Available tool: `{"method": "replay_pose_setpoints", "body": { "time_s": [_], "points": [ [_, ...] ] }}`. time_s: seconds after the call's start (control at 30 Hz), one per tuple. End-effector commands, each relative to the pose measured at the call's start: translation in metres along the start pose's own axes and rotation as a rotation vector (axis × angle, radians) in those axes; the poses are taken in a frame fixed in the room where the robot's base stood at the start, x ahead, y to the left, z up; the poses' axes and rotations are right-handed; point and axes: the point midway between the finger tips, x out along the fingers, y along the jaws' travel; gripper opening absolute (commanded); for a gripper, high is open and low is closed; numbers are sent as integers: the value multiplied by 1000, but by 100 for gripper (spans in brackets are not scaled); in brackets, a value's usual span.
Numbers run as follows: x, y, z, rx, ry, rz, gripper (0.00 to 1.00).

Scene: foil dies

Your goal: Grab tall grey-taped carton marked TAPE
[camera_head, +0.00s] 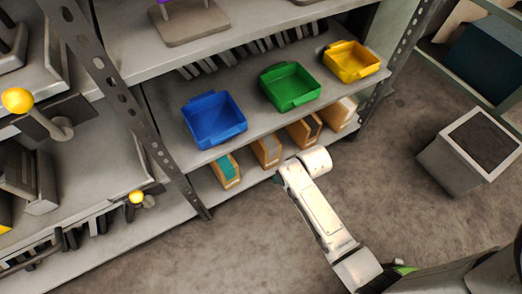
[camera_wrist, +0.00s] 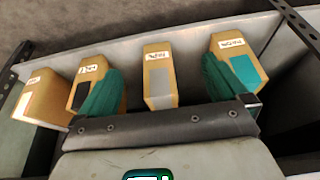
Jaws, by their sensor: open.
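The tall grey-taped carton (camera_head: 267,152) stands upright on the lower shelf in the head view, second from the left in a row of cartons. In the wrist view the grey-taped carton (camera_wrist: 160,68) is in the middle, with a white label whose print is too blurred to read. My gripper (camera_wrist: 161,80) is open, with its two green fingers apart. The carton shows between the fingers, without visible contact; how deep it sits between them I cannot tell. In the head view my gripper is mostly hidden behind my arm.
A teal-taped carton (camera_wrist: 228,50) stands on one side, a dark-taped carton (camera_wrist: 85,92) and a light-taped carton (camera_wrist: 45,98) on the other. Blue (camera_head: 213,118), green (camera_head: 290,86) and yellow (camera_head: 351,61) bins sit above. A grey bin (camera_head: 455,165) stands on the floor.

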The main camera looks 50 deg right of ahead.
Motion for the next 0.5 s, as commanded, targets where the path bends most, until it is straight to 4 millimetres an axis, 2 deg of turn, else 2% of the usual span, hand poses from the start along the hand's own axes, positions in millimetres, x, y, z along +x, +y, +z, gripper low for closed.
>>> {"method": "replay_pose_setpoints", "body": {
  "time_s": [0.03, 0.1, 0.33, 0.5],
  "points": [
    [25, 5, 4, 9, 9, 5, 100],
    [38, 9, 5, 17, 20, 9, 100],
    [57, 15, -1, 27, 37, 15, 100],
    [67, 17, -28, 26, 38, 16, 100]
  ]
}}
